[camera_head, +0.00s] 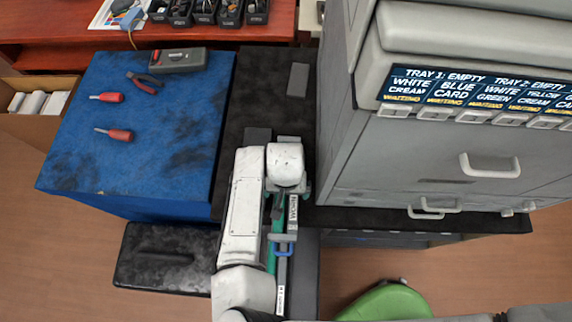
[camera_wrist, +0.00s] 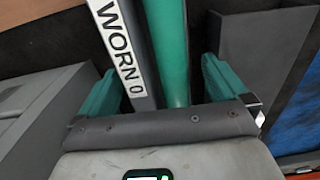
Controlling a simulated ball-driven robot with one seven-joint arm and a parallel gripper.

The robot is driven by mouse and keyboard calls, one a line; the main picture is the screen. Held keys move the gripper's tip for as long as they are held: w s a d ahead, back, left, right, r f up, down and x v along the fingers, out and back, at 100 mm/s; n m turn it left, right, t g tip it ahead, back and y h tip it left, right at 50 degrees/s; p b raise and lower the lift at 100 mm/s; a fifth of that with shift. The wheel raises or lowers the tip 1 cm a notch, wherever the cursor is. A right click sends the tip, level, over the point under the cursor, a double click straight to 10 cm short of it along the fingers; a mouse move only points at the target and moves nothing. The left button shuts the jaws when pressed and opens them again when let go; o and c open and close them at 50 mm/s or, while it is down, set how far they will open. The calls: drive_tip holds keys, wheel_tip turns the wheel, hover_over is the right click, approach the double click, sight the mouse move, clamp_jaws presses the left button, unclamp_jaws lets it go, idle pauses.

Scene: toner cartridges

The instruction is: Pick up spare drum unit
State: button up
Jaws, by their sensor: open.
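A long unit with a green roller (camera_wrist: 172,50) and a grey side strip lies below my arm. A white label on the strip (camera_wrist: 118,45) reads "WORN 0" in the wrist view. In the head view the green roller (camera_head: 271,262) runs beside my white arm, with a blue handle (camera_head: 284,251) across it; a lower label is too small to read. No label reading "spare" is legible. My gripper (camera_wrist: 160,88) is open, its teal fingers on either side of the strip and roller in the picture. I cannot tell whether they touch it. My arm hides part of the unit.
A grey cabinet (camera_head: 400,165) with handles and a tray sign stands close on the right. A blue-topped table (camera_head: 175,125) at left holds two red screwdrivers, pliers and a grey meter. A black bench (camera_head: 165,262) and a green rounded seat (camera_head: 385,303) stand lower down.

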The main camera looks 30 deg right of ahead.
wheel_tip(320, 180, up, 10)
drive_tip(key=shift+r, duration=0.15)
idle(0.3)
drive_tip(key=shift+s, duration=0.1)
idle(0.4)
